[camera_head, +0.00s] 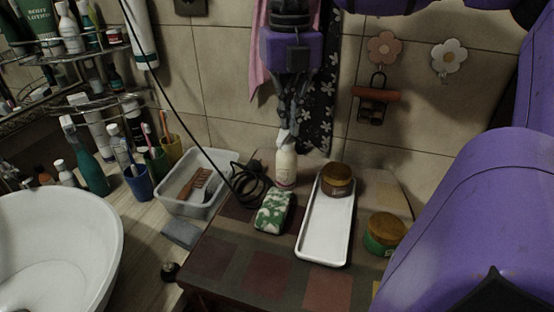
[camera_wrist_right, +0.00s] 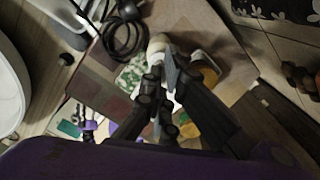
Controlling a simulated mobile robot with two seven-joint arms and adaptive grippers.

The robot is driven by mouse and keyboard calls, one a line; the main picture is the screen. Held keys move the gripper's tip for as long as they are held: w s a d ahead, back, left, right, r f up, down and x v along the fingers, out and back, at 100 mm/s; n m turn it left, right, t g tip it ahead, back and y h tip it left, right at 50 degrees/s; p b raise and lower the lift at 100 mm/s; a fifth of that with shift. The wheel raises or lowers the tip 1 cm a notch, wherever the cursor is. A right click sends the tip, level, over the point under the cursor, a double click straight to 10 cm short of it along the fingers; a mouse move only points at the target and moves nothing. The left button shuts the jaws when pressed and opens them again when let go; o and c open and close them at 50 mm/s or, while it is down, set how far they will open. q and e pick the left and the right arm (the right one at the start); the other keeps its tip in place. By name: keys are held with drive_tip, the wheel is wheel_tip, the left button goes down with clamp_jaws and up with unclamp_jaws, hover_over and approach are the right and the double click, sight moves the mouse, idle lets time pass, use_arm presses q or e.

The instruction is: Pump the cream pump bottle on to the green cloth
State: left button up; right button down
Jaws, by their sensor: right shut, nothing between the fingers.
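The cream pump bottle (camera_head: 286,167) stands upright at the back of the checkered cabinet top, with its white pump head (camera_head: 284,137) at the top. My right gripper (camera_head: 287,123) points down from above, shut and empty, with its fingertips at or just above the pump head. I cannot tell whether they touch. In the right wrist view my right gripper (camera_wrist_right: 164,75) partly hides the pale bottle (camera_wrist_right: 159,43). The green patterned cloth (camera_head: 273,212) lies folded just in front of the bottle; it also shows in the right wrist view (camera_wrist_right: 129,74). My left gripper is not in view.
A white tray (camera_head: 322,243) lies right of the cloth, with a brown jar (camera_head: 338,181) at its far end. A green jar (camera_head: 384,234) stands further right. A clear bin (camera_head: 186,207) and black cable (camera_head: 246,190) are left. The front cabinet top is clear.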

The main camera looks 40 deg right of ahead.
drive_tip(key=shift+r, duration=1.55)
drive_tip(key=shift+r+p, duration=0.55)
drive_tip(key=shift+r, duration=2.45)
